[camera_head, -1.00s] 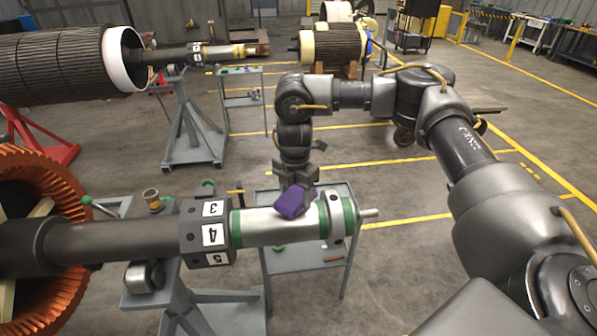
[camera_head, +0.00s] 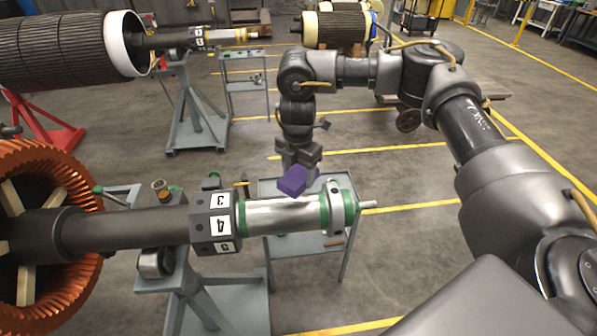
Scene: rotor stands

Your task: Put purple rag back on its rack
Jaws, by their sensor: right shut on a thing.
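The purple rag (camera_head: 293,181) is a small folded block in the middle of the view. My right gripper (camera_head: 299,168) points down and is shut on it. The rag shows just above and behind the shiny section of the rotor shaft (camera_head: 285,214); I cannot tell whether it touches the shaft. A grey rack or cart (camera_head: 348,256) stands behind and under the shaft, with its top partly hidden by the shaft, rag and gripper. My left gripper is not in view.
The shaft runs from a copper-coloured rotor (camera_head: 60,205) at left across a grey stand (camera_head: 190,285). Another rotor (camera_head: 65,45) on a stand is at upper left, near a second grey cart (camera_head: 245,85).

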